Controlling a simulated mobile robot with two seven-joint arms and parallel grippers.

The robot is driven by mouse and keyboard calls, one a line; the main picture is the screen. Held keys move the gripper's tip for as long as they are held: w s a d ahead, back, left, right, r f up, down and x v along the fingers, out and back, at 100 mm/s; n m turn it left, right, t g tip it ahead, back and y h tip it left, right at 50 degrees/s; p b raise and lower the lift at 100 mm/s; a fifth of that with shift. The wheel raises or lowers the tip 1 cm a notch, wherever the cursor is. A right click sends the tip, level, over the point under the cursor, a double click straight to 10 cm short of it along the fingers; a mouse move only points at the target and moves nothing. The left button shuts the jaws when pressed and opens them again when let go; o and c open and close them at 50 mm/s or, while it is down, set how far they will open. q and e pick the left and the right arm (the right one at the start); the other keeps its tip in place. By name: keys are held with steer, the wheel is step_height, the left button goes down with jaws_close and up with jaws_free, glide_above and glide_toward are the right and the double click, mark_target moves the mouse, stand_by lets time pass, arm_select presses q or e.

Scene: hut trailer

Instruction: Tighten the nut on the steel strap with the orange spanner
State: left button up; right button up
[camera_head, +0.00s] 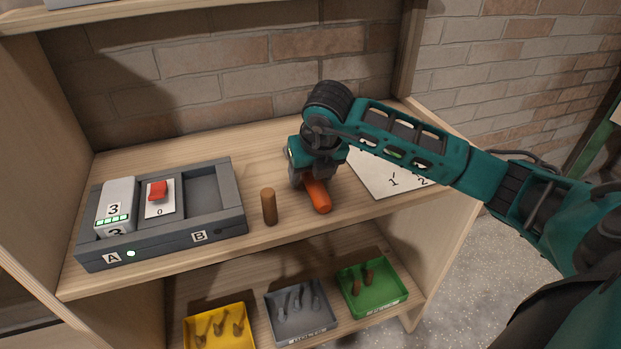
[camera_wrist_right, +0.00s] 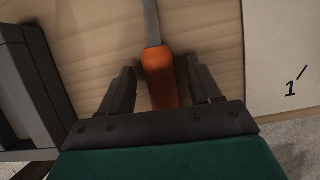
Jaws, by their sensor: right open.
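The orange spanner (camera_head: 319,196) lies on the wooden shelf top, its orange handle pointing to the front; my right gripper hides the rest of it in the head view. In the right wrist view the orange handle (camera_wrist_right: 160,78) and part of its grey shank (camera_wrist_right: 151,24) show. My right gripper (camera_head: 307,180) is over the spanner, pointing down. In the wrist view its two fingers (camera_wrist_right: 160,90) are open, one on each side of the handle, with a gap on both sides. I see no nut or steel strap in either view. My left gripper is not in view.
A dark grey tray (camera_head: 165,238) marked A and B stands at left, holding a white block (camera_head: 116,206) and a red switch (camera_head: 158,190). A wooden peg (camera_head: 269,206) stands left of the spanner. A numbered white sheet (camera_head: 378,182) lies right. Small bins (camera_head: 222,308) sit below.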

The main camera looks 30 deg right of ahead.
jaws_close()
stand_by(0.6)
